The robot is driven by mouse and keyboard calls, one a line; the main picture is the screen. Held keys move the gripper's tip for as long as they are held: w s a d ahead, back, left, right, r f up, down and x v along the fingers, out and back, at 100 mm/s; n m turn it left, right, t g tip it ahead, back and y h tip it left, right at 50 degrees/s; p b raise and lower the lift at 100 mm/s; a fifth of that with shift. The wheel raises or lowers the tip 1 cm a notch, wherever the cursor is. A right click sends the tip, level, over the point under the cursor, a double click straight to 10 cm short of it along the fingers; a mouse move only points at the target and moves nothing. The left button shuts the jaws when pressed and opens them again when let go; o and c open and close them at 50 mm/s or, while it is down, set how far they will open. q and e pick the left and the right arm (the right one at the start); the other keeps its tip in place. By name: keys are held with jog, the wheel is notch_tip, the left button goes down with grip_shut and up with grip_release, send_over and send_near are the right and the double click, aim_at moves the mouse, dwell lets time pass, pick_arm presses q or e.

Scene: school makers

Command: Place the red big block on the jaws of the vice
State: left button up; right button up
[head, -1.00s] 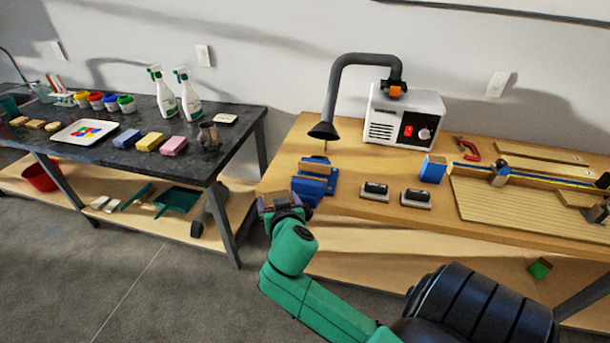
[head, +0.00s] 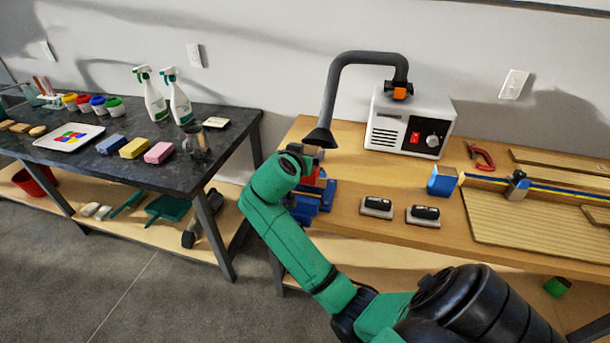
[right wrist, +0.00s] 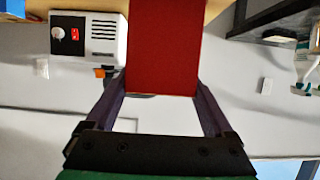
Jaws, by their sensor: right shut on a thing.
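The red big block (right wrist: 163,45) fills the space between the fingers of my right gripper (right wrist: 160,88) in the right wrist view. The gripper is shut on it. In the head view my right gripper (head: 304,164) is above the blue vice (head: 307,208), below the mouth of the black hose. My green arm and wrist hide most of the block and part of the vice there. A small red patch shows just above the vice. I cannot tell whether the block touches the jaws. My left gripper is not in view.
The fume extractor (head: 408,125) stands behind, and its hose (head: 332,95) arches close over my right gripper. Two black-topped erasers (head: 377,206) and a blue box (head: 442,181) lie to the right on the wooden bench (head: 345,222). A dark table (head: 75,150) stands at left.

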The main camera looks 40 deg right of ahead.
aim_at(304, 179)
notch_tip(304, 179, down, 3)
jog(key=shift+d+r, duration=0.1)
jog(key=f, duration=0.3)
jog(key=s+a+f, duration=0.1)
jog(key=shift+f, duration=0.15)
grip_shut()
jog(key=o, duration=1.3)
grip_release()
jog(key=shift+o, duration=0.6)
jog(key=shift+w+d+f, duration=0.55)
jog(key=shift+w+d, duration=0.05)
jog(key=shift+w, duration=0.05)
jog(key=shift+w+d, duration=0.1)
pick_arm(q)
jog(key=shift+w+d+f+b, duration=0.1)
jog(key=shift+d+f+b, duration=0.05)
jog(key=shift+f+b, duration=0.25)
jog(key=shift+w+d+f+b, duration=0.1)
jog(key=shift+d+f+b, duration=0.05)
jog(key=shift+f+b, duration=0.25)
pick_arm(e)
jog(key=v, duration=1.3)
jog(key=shift+r, duration=0.2)
jog(key=shift+d, duration=0.1)
